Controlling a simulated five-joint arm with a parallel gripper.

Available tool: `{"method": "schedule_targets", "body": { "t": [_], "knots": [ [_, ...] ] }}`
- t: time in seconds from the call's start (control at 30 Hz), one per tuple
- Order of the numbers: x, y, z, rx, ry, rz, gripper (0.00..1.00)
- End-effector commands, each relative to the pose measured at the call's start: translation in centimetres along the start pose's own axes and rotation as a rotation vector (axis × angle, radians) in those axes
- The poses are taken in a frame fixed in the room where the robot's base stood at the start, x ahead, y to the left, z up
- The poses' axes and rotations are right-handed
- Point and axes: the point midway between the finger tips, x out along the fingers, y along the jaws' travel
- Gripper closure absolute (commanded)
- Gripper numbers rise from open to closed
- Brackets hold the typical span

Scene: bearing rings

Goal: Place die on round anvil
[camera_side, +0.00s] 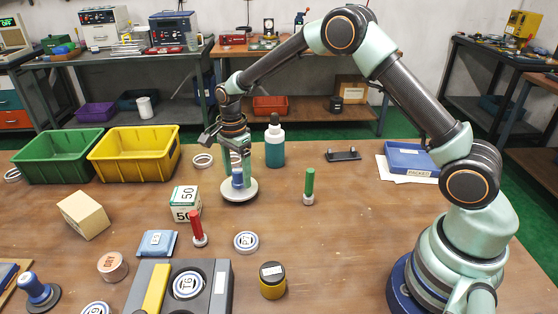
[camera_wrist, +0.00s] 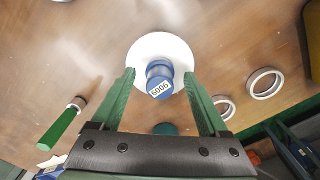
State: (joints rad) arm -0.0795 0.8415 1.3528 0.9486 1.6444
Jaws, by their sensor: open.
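A blue knob-like piece (camera_side: 238,179), with a white label on top in the wrist view (camera_wrist: 159,80), stands upright on a white round disc (camera_side: 240,194). The disc also shows in the wrist view (camera_wrist: 150,47). I cannot tell whether the disc is the knob's own base or a separate part. My gripper (camera_side: 236,158) points down over the knob with its green fingers apart, one on each side of it; they show in the wrist view (camera_wrist: 159,76). A grey block (camera_side: 218,290) at the front has a round seat with a labelled ring (camera_side: 187,285) in it.
A teal bottle (camera_side: 275,150) stands close behind my gripper. A red-handled tool (camera_side: 196,228) and a green-handled tool (camera_side: 309,185) stand upright nearby. A box marked 50 (camera_side: 185,203) is to the left. Another blue-handled piece (camera_side: 35,289) stands at the front left.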

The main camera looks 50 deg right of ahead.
Motion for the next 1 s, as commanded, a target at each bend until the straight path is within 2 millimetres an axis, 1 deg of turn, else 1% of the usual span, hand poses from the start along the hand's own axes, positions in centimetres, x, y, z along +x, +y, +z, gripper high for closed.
{"method": "schedule_targets", "body": {
  "t": [0.17,0.27,0.4,0.6,0.7,0.87,0.97,1.0],
  "knots": [
    [-1.7,-0.1,0.0,0.000,0.000,-0.004,0.22],
    [-3.6,-0.1,0.0,0.000,0.000,-0.005,0.22],
    [-6.6,-0.1,0.0,0.000,0.000,-0.006,0.22],
    [-10.2,-0.1,0.0,0.000,0.000,-0.005,0.22],
    [-11.3,-0.1,0.0,0.000,0.000,-0.003,0.22],
    [-12.5,0.1,0.0,-0.011,0.000,-0.006,0.22],
    [-13.7,0.8,-0.3,-0.069,-0.001,-0.026,0.22],
    [-14.5,1.2,-0.4,-0.109,-0.001,-0.040,0.22]
  ]
}}
